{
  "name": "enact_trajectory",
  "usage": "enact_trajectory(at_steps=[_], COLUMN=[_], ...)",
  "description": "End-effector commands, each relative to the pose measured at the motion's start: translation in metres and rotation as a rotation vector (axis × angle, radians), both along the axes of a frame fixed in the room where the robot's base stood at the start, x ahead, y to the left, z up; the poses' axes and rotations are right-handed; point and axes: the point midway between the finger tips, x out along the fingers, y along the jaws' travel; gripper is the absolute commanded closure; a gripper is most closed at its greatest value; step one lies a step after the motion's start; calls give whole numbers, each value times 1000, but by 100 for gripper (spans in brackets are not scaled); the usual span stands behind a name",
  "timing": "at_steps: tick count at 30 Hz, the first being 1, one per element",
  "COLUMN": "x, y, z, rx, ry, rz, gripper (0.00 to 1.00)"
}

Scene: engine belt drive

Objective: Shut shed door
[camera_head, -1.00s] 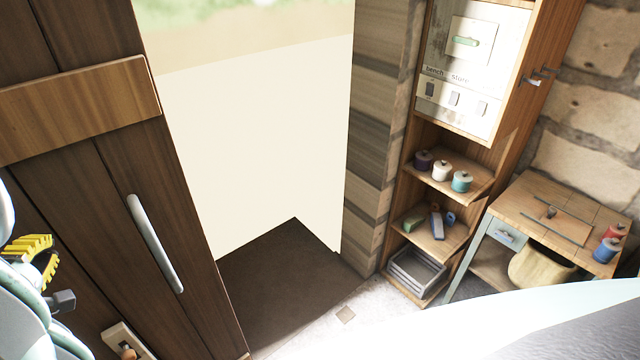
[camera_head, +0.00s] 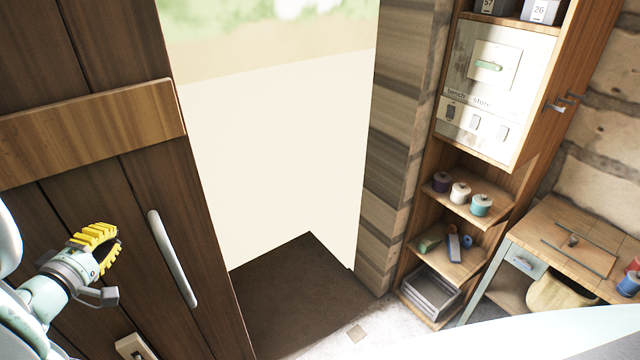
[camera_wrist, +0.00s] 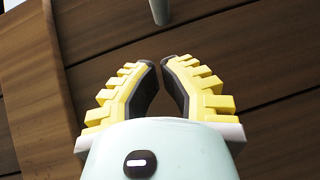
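The shed door (camera_head: 85,210) is dark brown planks with a lighter cross board, and it stands open at the left of the head view. A pale bar handle (camera_head: 172,258) runs along it near its free edge. My gripper (camera_head: 112,248) is in front of the door, left of the handle and apart from it. In the wrist view my gripper (camera_wrist: 168,66) has yellow ridged fingers with a small gap between the tips and nothing in it. The handle's end (camera_wrist: 160,10) shows at the top, beyond the fingertips. The door planks (camera_wrist: 250,60) fill the background.
The bright doorway (camera_head: 280,150) is open, with a dark mat (camera_head: 300,300) at its foot. A wooden shelf unit (camera_head: 455,215) with spools stands right of the doorway. A small workbench (camera_head: 590,235) is farther right. A switch plate (camera_head: 132,346) is low on the door.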

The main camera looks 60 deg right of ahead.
Motion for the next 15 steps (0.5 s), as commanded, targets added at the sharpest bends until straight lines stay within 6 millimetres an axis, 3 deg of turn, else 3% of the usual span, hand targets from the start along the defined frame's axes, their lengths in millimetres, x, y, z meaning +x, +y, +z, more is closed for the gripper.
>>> enact_trajectory(at_steps=[6, 15], x=[9, -4], y=[-24, -53], z=[0, -8], rx=[1, 0], ry=[3, 1], rz=[-7, -5], gripper=[100, 100])
